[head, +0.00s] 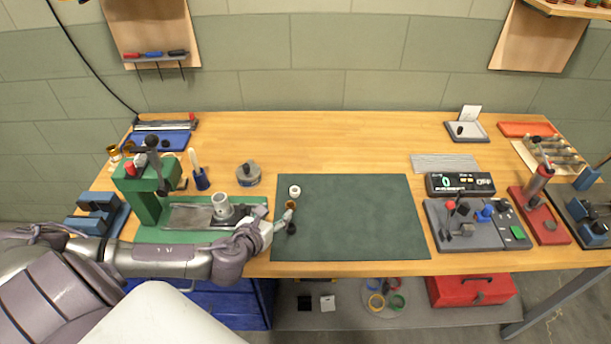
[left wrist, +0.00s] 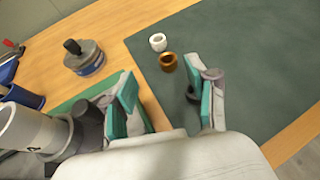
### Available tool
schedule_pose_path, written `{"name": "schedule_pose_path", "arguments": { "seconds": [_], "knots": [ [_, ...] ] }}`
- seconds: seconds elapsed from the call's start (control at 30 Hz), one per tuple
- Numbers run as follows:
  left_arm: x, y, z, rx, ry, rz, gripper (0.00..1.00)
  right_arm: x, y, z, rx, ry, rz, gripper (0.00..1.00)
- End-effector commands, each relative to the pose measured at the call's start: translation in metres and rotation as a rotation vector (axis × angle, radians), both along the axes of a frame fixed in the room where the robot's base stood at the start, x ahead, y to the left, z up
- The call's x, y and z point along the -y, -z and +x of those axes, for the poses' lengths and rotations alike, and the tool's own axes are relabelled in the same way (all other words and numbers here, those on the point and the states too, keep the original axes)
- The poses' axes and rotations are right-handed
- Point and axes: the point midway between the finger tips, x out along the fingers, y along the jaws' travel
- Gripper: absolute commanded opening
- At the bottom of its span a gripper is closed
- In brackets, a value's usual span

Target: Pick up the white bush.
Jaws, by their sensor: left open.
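The white bush (head: 294,190) is a small ring standing on the left part of the dark green mat (head: 350,215). It also shows in the left wrist view (left wrist: 158,42), beyond the fingertips. A bronze-coloured bush (left wrist: 168,62) stands just in front of it, nearer my gripper. My left gripper (head: 284,219) is over the left edge of the mat. In the left wrist view its two teal-padded fingers (left wrist: 162,88) are wide apart with nothing between them. A dark ring (left wrist: 192,93) shows beside the right-hand finger, partly hidden by it. My right gripper is not in view.
A green press (head: 145,200) with a grey cylinder (head: 220,203) on its base stands left of the mat. A round grey and blue pot (head: 248,175) is behind. A control panel (head: 475,222) is on the right. The mat's middle is clear.

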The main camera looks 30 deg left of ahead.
Motion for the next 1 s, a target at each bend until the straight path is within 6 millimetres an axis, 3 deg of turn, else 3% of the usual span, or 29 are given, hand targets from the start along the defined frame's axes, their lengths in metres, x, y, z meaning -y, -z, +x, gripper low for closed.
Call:
{"name": "schedule_pose_path", "arguments": {
  "seconds": [0.1,0.17,0.4,0.5,0.57,0.8,1.0],
  "knots": [
    [-0.005,0.001,0.007,-0.001,0.028,0.050,0.58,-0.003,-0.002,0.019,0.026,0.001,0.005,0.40],
    [-0.007,0.004,0.015,0.000,0.030,0.052,0.58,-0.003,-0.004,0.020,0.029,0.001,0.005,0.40],
    [-0.013,0.022,0.058,0.000,0.026,0.047,0.58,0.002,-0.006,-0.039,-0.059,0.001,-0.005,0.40],
    [-0.015,0.028,0.070,-0.001,0.026,0.047,0.58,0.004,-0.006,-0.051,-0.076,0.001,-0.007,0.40],
    [-0.016,0.031,0.074,-0.002,0.027,0.047,0.58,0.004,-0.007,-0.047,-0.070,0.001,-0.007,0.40],
    [-0.019,0.039,0.095,-0.001,0.025,0.046,0.58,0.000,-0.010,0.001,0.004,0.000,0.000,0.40],
    [-0.024,0.051,0.121,-0.001,0.025,0.045,0.58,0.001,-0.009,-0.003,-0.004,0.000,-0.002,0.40]
  ]
}}
